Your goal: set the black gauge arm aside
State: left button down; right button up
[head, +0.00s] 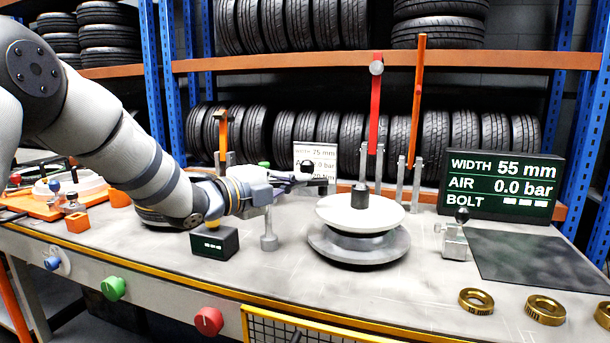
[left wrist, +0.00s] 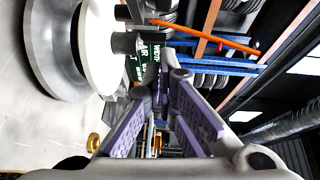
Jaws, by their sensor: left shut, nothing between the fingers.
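My left gripper (head: 314,180) reaches in from the left, just left of the white-topped wheel hub. Its purple fingers (left wrist: 158,100) come together at the tips in the left wrist view, shut with nothing held. A small black knob (head: 308,162) shows just above the fingertips; I cannot tell whether it belongs to the black gauge arm. No long black arm can be made out clearly. A short grey post (head: 268,238) stands on the bench below the gripper. My right gripper is not in view.
The white-topped hub (head: 335,212) stands close right of the fingers, also large in the left wrist view (left wrist: 108,50). Behind it rise a red arm (head: 375,110) and an orange bar (head: 417,100). A dark mat (head: 540,262) and brass rings (head: 545,309) lie right.

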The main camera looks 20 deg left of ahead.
pick_arm(q)
jog(key=w+b, duration=0.1)
jog(key=w, duration=0.4)
jog(key=shift+w+f, duration=0.1)
jog(key=shift+w, duration=0.3)
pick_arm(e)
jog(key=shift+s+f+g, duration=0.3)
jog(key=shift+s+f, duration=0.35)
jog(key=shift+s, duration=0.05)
pick_arm(q)
jog(key=shift+w+f, duration=0.1)
